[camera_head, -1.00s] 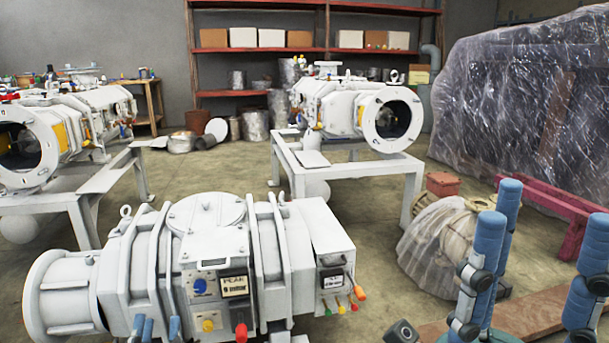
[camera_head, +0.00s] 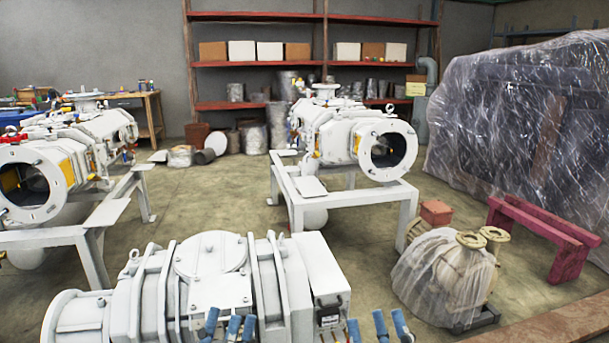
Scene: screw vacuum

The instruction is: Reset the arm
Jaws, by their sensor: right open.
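Only the blue tips of my two grippers show, at the bottom edge in front of the near white vacuum pump (camera_head: 209,290). My left gripper (camera_head: 229,326) is in front of the pump's lower middle. The picture does not show whether either gripper touches the pump. Both arms are out of view below.
A second white pump (camera_head: 365,143) stands on a white frame (camera_head: 345,195) at the back middle, a third (camera_head: 70,160) at the left. A plastic-wrapped part (camera_head: 440,278) and a red beam (camera_head: 545,235) lie at the right. Open floor (camera_head: 235,205) separates them.

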